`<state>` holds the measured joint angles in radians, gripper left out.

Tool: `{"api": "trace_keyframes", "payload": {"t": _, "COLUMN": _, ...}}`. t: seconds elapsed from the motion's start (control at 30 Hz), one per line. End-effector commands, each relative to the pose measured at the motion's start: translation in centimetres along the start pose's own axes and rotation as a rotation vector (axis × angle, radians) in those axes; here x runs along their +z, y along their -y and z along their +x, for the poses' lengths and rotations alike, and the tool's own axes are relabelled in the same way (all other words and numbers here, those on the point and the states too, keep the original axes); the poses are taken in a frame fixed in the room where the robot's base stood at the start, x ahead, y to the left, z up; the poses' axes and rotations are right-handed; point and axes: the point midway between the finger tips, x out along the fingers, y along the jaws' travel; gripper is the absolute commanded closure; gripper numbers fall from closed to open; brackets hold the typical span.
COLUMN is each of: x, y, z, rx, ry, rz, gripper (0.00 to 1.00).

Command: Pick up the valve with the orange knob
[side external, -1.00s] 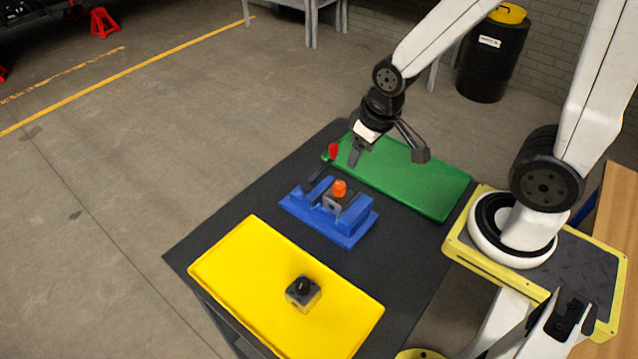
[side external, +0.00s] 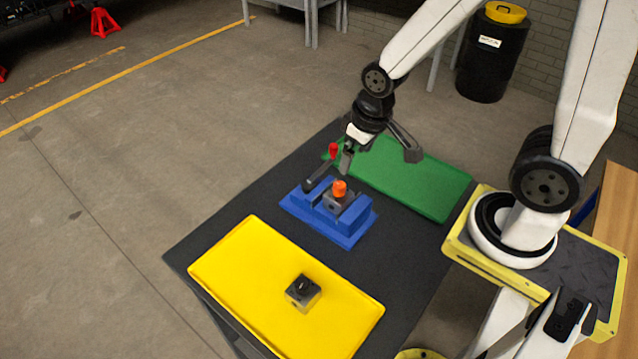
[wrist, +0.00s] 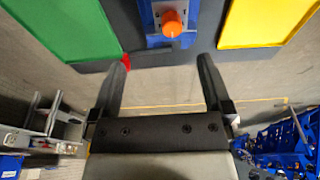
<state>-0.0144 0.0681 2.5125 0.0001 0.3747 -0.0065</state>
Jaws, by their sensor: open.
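The valve with the orange knob (side external: 339,189) sits in the blue fixture (side external: 346,237) in the middle of the dark table. The knob also shows at the top of the wrist view (wrist: 172,22). My gripper (side external: 378,163) is open and empty, above and behind the fixture, apart from the valve. In the wrist view my gripper's two fingers (wrist: 165,75) are spread wide, with the knob beyond their tips.
A green tray (side external: 425,187) lies behind the fixture, and a yellow tray (side external: 245,275) lies in front. A grey block with a black top (side external: 303,292) sits on the yellow tray. Bare table lies between the fixture and both trays.

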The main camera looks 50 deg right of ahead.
Motion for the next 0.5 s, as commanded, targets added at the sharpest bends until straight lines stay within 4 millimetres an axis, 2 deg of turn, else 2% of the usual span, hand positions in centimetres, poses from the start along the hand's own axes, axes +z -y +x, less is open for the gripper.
{"api": "trace_keyframes", "payload": {"t": 0.3, "x": -1.3, "y": 1.2, "z": 3.4, "rx": -0.007, "ry": 0.132, "rz": -0.056, "gripper": 0.00}}
{"api": "trace_keyframes", "payload": {"t": 0.5, "x": -1.6, "y": 1.7, "z": 4.7, "rx": -0.009, "ry": 0.180, "rz": -0.078, "gripper": 0.00}}
